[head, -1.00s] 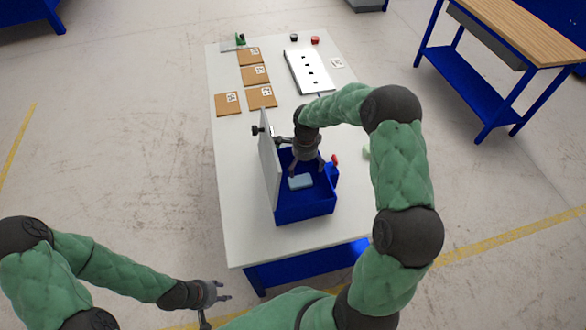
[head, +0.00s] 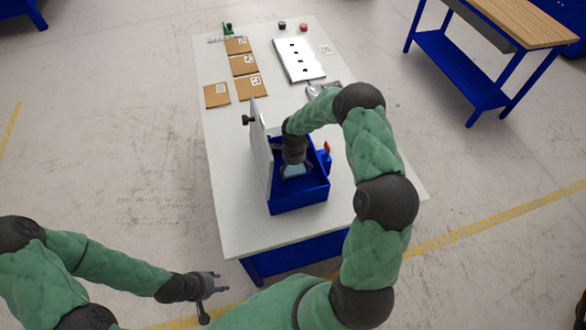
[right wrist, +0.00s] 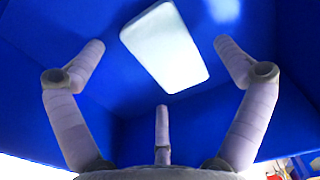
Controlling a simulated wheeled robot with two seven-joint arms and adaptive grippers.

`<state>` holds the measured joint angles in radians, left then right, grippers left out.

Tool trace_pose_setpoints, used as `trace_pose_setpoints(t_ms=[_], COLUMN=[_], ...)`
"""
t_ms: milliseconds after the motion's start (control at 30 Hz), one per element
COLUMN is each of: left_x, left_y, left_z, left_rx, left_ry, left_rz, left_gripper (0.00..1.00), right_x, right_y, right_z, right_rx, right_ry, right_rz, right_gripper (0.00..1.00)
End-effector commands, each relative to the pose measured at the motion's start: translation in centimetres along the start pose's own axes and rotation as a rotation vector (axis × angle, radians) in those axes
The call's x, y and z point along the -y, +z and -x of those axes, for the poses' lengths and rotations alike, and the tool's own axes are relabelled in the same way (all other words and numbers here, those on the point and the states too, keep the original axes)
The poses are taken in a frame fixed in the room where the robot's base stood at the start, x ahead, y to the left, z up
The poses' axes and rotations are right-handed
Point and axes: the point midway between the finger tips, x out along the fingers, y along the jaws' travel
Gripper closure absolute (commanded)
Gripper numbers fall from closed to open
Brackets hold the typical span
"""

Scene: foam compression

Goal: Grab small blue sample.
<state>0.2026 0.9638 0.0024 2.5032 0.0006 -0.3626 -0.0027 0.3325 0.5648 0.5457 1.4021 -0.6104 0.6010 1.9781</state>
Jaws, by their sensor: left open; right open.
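The small light-blue sample (head: 294,171) lies in the blue bin (head: 300,199) on the table, partly hidden by my right gripper. In the right wrist view the sample (right wrist: 165,46) is a pale tilted block on the blue bin floor. My right gripper (head: 295,170) is down inside the bin, above the sample. Its fingers (right wrist: 160,62) are spread on either side of the sample in that view, and I see no contact. My left gripper (head: 220,286) is open and empty, off the table's front left corner.
A white panel with a black knob (head: 260,150) stands upright along the bin's left side. Brown squares (head: 243,65) and a white plate with black marks (head: 298,60) lie farther back on the white table (head: 232,225). A red-topped part (head: 326,148) is by the bin's right side.

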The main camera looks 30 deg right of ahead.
Motion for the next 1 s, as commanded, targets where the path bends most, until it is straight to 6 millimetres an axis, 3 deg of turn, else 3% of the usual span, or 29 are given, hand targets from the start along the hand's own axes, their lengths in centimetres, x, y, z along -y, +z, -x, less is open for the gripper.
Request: trace_pose_setpoints(t_ms=[300,400,500,1000], left_x=[0.00,0.00,0.00,-0.06], left_y=[0.00,0.00,0.00,0.01], left_z=[-0.01,-0.01,-0.01,0.17], left_rx=[0.000,0.000,0.000,0.000], left_ry=[0.000,0.000,0.000,0.000], left_rz=[0.000,0.000,0.000,0.000], left_gripper=[0.58,0.58,0.58,0.58], right_x=[0.06,0.05,0.04,0.12], right_y=[-0.03,-0.03,-0.03,-0.18], right_z=[-0.48,-0.47,-0.47,-0.05], right_rx=[0.000,0.000,0.000,0.000], right_ry=[-0.002,-0.002,-0.002,-0.001], right_rz=[-0.001,0.000,0.000,0.000], right_gripper=[0.00,0.27,0.45,0.46])
